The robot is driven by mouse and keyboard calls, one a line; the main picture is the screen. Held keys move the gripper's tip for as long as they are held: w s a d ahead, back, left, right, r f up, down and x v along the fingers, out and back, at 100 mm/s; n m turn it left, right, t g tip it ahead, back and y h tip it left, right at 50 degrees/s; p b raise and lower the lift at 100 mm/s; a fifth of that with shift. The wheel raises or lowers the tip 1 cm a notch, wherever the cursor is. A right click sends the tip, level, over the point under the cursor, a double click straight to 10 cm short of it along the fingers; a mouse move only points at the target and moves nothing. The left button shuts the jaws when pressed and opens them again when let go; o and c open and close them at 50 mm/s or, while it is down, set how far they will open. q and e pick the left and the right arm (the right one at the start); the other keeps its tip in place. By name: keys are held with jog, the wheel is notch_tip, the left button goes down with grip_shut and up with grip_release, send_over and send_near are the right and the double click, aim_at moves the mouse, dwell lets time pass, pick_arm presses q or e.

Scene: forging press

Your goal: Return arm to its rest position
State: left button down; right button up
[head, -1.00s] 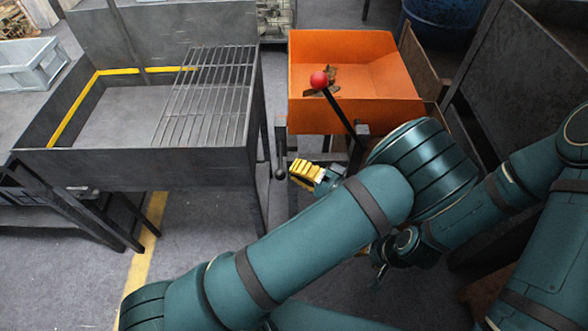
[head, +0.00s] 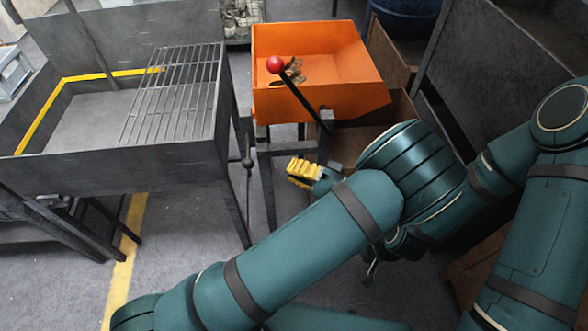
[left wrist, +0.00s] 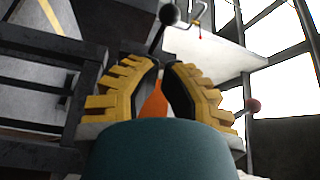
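My left gripper (head: 303,172) shows its yellow ribbed fingers just below the orange bin, beside the dark stand, with the left arm crossing the picture in front. In the left wrist view, its two yellow fingers with black inner pads (left wrist: 164,75) stand apart. Nothing is held between them; an orange surface shows through the gap. At the end of my right arm, a small dark part (head: 371,268) shows below the left arm's elbow. My right gripper is mostly hidden there, and its finger state is unclear.
An orange bin (head: 300,97) stands behind the left gripper. A lever with a red ball (head: 276,64) rises before it. A black-knobbed lever (head: 247,163) is close to the left. A grey trough with a grate (head: 165,105) stands at left. Open floor lies below.

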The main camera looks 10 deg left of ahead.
pick_arm(q)
jog(key=s+a+f+m+g+h, duration=0.1)
jog(key=s+a+f+g+h, duration=0.4)
jog(key=f, duration=0.4)
jog(key=s+d+f+g+h, duration=0.4)
jog(key=s+f+h, duration=0.65)
jog(key=h, duration=0.25)
jog(key=w+r+n+t+h, duration=0.3)
jog(key=w+t+h, duration=0.1)
jog(key=t, duration=0.2)
jog(key=shift+w+r+t, duration=0.3)
jog(key=shift+w+r, duration=0.05)
jog(key=shift+r, duration=0.05)
jog(key=shift+a, duration=0.1)
